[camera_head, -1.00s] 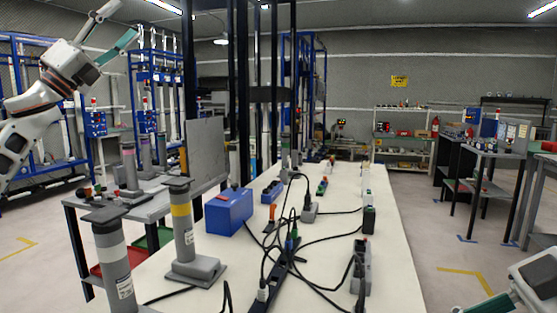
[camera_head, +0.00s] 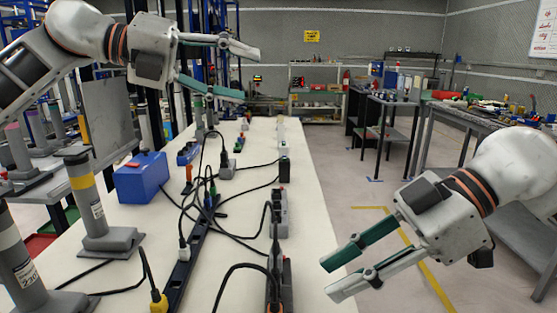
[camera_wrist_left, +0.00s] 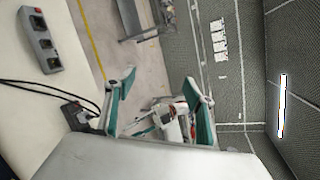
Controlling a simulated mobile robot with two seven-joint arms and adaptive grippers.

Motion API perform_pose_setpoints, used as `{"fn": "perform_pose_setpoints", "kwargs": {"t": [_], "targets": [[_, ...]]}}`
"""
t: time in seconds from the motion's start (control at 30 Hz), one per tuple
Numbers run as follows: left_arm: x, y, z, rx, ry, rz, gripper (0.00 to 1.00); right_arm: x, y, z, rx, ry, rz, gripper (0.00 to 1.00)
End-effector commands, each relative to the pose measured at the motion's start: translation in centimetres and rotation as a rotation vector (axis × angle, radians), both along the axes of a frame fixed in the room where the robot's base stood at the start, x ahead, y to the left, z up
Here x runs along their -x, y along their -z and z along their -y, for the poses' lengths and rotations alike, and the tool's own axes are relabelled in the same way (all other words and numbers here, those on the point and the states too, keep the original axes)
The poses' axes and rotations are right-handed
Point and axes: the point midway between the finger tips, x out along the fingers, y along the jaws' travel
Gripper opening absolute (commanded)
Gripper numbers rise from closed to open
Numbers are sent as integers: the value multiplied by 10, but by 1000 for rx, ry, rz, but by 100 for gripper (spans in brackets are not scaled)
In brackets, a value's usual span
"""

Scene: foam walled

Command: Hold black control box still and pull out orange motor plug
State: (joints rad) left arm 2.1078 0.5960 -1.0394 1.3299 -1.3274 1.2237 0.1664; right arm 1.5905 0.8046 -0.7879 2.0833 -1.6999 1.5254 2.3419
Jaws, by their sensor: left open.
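My left gripper (camera_head: 247,74) is open and empty, high above the far part of the white table. In the left wrist view its two green-padded fingers stand wide apart (camera_wrist_left: 160,100). My right gripper (camera_head: 328,277) is open and empty at the table's right edge, with its fingers a little apart. A dark box (camera_head: 285,278) with cables and orange bits stands at the near table edge, left of my right gripper; I cannot tell whether it is the control box. A small black box (camera_head: 284,170) stands farther back. I cannot make out the orange motor plug for certain.
A dark power strip (camera_head: 188,255) with plugs and loose black cables runs along the white table (camera_head: 130,280). A yellow-ended cable (camera_head: 158,302) lies near the front. A grey post (camera_head: 88,205) and a blue box (camera_head: 142,178) stand on the left. A socket box (camera_wrist_left: 45,45) shows in the wrist view.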

Motion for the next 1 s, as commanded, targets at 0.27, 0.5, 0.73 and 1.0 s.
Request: {"fn": "perform_pose_setpoints", "kwargs": {"t": [0.27,0.5,0.73,1.0], "targets": [[43,124,75,-509,-75,-277,54,0,0,0,0,0,0,28],[92,230,85,-929,-192,-434,54,0,0,0,0,0,0,28],[126,280,76,-1144,-231,-496,54,0,0,0,0,0,0,28],[132,307,73,-1183,-237,-510,54,0,0,0,0,0,0,28]]}}
